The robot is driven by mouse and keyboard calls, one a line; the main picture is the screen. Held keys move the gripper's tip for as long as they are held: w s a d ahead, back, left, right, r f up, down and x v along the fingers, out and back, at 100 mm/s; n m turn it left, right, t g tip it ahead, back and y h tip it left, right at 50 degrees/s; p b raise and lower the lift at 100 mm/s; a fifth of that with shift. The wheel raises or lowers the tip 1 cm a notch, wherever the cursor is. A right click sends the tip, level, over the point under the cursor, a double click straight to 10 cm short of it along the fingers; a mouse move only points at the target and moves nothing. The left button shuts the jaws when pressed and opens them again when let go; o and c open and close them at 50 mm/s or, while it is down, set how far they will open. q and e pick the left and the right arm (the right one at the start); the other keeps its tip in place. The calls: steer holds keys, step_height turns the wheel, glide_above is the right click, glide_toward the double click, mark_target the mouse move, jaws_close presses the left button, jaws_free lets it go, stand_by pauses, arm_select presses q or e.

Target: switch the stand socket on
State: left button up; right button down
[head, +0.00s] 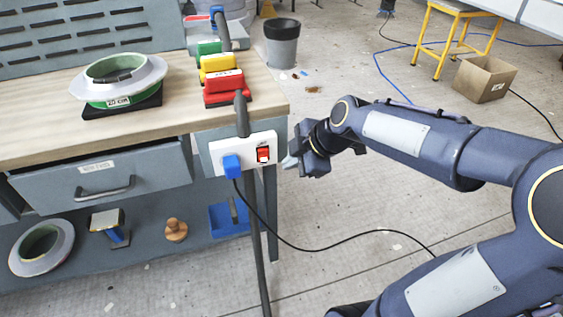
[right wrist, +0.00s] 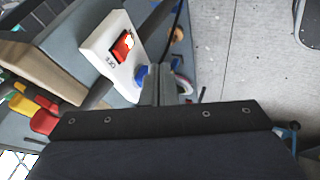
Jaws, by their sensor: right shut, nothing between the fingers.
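The stand socket (head: 243,152) is a white plate fixed at the bench's front right corner. A blue plug (head: 232,167) sits in its left part, with a black cable running from it. A red rocker switch (head: 263,154) is at its right; in the right wrist view the switch (right wrist: 123,46) shows red and white, with small lettering beside it. My right gripper (head: 289,162) is just right of the socket, apart from the switch. Its fingers are shut and empty; in the right wrist view the fingertips (right wrist: 165,72) overlap the area near the plug (right wrist: 140,76). My left gripper is not in view.
An open drawer (head: 105,180) juts out left of the socket. The cable (head: 330,247) trails across the floor. A cardboard box (head: 483,80) stands farther off.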

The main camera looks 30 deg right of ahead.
steer(key=shift+v, duration=1.1)
steer(key=shift+s+f, duration=0.1)
steer(key=shift+s, duration=0.05)
steer(key=s+a+f+m+g+y, duration=0.1)
steer(key=s+a+f+m, duration=0.1)
steer(key=s+a+m, duration=0.45)
steer(key=s+a+f+m, duration=0.2)
steer(key=s+a+m, duration=0.1)
steer(key=s+m, duration=0.65)
step_height(320, 180, up, 18)
steer(key=p, duration=1.9)
steer(key=shift+d+r, duration=0.2)
steer(key=shift+d, duration=0.05)
